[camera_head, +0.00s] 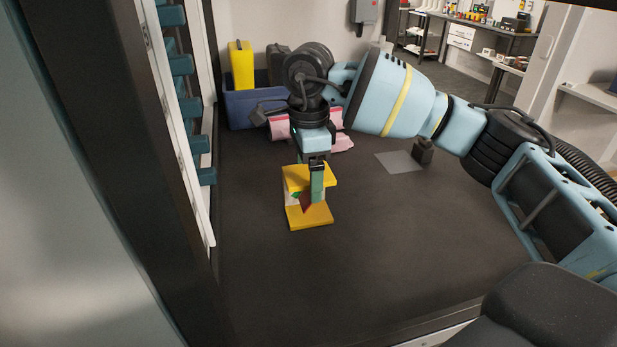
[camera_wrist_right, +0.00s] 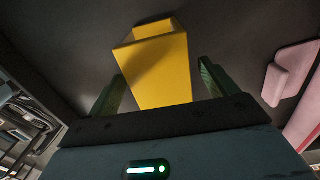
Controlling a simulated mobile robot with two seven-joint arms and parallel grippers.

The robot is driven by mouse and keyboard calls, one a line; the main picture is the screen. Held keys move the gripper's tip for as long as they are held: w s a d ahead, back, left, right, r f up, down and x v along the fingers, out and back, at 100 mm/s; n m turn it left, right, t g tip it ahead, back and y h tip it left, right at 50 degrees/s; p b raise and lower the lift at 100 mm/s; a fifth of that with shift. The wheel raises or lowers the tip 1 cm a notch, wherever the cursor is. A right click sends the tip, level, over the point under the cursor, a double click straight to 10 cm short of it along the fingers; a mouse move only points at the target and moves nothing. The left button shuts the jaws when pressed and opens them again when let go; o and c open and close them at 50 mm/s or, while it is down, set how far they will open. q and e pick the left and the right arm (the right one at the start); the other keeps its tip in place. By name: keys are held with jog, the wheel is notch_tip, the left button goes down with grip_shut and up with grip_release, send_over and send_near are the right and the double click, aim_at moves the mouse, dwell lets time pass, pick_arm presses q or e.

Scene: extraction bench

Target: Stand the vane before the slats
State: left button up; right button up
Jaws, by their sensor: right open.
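A yellow piece (camera_head: 309,217), which I take for the vane, stands upright on the dark bench floor. It has a yellow top plate, a yellow base and a pale middle with red and green marks. My right gripper (camera_head: 313,188) points down at it, open, one green finger in front of its middle. In the right wrist view the yellow piece (camera_wrist_right: 160,65) lies between the two spread green fingers (camera_wrist_right: 158,88); contact cannot be told. Teal slats (camera_head: 190,108) stick out in a column along the left wall. My left gripper is out of view.
A blue bin (camera_head: 243,108) with a yellow container (camera_head: 241,65) and a dark one stands at the back left. Pink pieces (camera_head: 279,127) lie behind my gripper. A grey square (camera_head: 400,161) and a small dark block (camera_head: 423,152) are to the right. The front floor is clear.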

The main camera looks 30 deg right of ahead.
notch_tip(320, 180, up, 11)
jog(key=shift+f, duration=0.15)
